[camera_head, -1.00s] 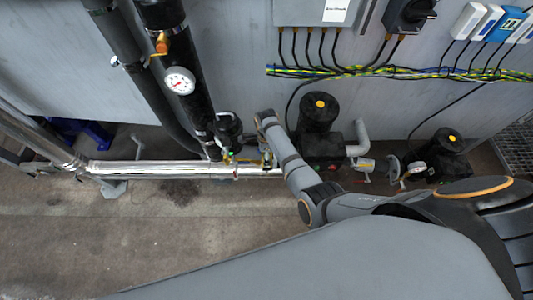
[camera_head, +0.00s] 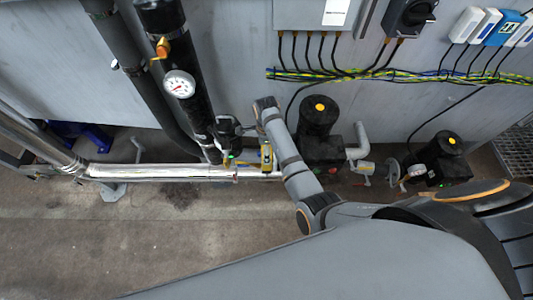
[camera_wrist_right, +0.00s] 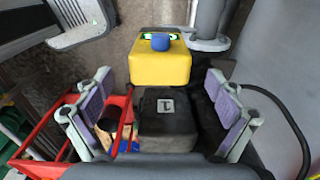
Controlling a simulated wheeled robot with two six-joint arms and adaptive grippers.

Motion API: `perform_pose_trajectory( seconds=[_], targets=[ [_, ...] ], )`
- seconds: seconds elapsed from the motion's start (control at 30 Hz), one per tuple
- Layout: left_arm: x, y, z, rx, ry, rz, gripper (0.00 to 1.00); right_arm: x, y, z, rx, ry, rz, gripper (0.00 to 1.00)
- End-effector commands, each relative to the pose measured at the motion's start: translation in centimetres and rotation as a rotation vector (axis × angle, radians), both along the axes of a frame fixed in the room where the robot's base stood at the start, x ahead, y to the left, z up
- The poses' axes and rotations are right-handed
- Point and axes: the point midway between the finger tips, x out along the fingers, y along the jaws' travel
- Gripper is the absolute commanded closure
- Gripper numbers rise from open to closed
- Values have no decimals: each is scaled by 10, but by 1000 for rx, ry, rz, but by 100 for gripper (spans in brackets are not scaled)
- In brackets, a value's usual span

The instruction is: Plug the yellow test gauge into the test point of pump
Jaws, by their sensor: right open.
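In the right wrist view, a yellow block with a blue knob on top (camera_wrist_right: 160,62), which looks like the test gauge, stands just beyond a black block marked 1 (camera_wrist_right: 167,118). My right gripper (camera_wrist_right: 160,105) is open, its purple-padded fingers apart on either side of the black block, with clear gaps to it. Whether the two blocks are joined I cannot tell. In the head view, a small yellow item (camera_head: 266,155) shows by my right wrist. Two black pumps with orange caps (camera_head: 319,108) (camera_head: 441,158) stand along the wall. The test point is not clearly visible. My left gripper is out of view.
A red frame (camera_wrist_right: 40,165) lies left of the blocks in the wrist view. In the head view, a silver pipe (camera_head: 150,171) runs along the wall base, and black pipes with a dial gauge (camera_head: 179,84) rise at left. The floor in front is clear.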

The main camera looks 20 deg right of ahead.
Motion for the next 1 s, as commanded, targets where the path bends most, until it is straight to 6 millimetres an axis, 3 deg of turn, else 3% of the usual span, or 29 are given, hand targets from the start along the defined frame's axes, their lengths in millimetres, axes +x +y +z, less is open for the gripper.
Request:
perform_pose_trajectory(
  seconds=[0.8,0.9,1.0],
  targets=[
    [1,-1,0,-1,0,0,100,-1,-1,5,-1,0,3,6],
    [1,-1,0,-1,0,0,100,-10,-10,2,-6,-11,71,6],
    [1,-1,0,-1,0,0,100,-34,-34,0,-26,-43,270,6]
  ],
)
